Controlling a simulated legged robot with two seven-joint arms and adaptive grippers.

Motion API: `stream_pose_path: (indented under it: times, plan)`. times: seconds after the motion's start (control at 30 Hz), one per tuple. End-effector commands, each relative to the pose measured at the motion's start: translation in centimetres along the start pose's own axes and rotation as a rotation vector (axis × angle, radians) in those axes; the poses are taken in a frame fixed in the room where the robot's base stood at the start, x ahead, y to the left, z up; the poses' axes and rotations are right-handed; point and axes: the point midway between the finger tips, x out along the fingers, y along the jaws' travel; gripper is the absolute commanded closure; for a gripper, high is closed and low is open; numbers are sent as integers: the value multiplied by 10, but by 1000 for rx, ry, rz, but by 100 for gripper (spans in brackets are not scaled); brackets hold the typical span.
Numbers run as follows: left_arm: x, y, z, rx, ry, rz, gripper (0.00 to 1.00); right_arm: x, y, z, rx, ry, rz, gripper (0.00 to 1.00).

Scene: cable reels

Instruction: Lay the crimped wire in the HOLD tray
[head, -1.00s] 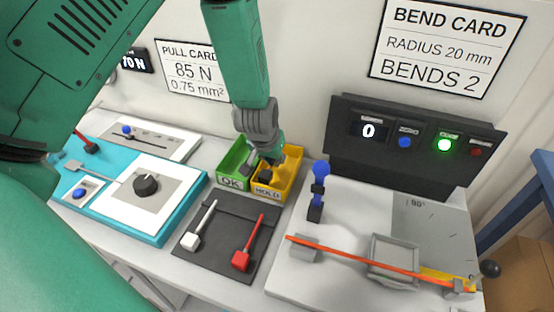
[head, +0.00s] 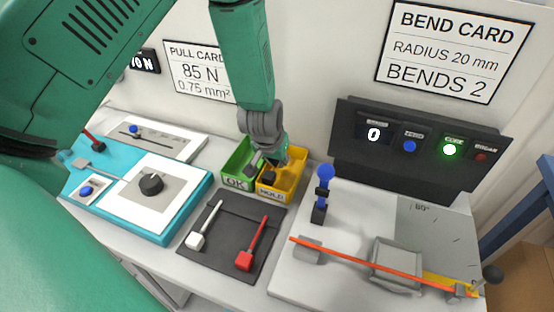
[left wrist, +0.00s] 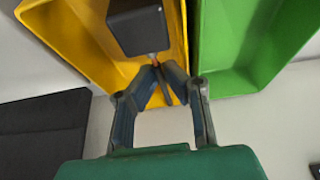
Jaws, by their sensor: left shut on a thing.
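My left gripper (left wrist: 160,78) is shut on the crimped wire, whose dark block (left wrist: 138,27) and short grey neck show just beyond the fingertips. In the left wrist view the block is over the yellow HOLD tray (left wrist: 55,32). Most of the wire is hidden, and I cannot tell whether it touches the tray floor. In the head view the left gripper (head: 274,166) is at the HOLD tray (head: 292,180), with the dark block (head: 268,178) inside its outline. My right gripper is not in view.
The green OK tray (head: 234,170) adjoins the HOLD tray on the left. A dark mat (head: 226,248) in front carries a white-ended wire (head: 196,240) and a red-ended wire (head: 245,259).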

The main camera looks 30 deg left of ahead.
Motion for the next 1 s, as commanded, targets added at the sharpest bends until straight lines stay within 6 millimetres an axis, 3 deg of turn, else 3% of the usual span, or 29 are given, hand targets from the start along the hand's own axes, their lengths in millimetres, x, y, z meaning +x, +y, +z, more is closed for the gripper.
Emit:
stream_pose_path:
  times: [1.0]
  plan:
    - [25,0,11,1,-2,-1,100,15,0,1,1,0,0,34]
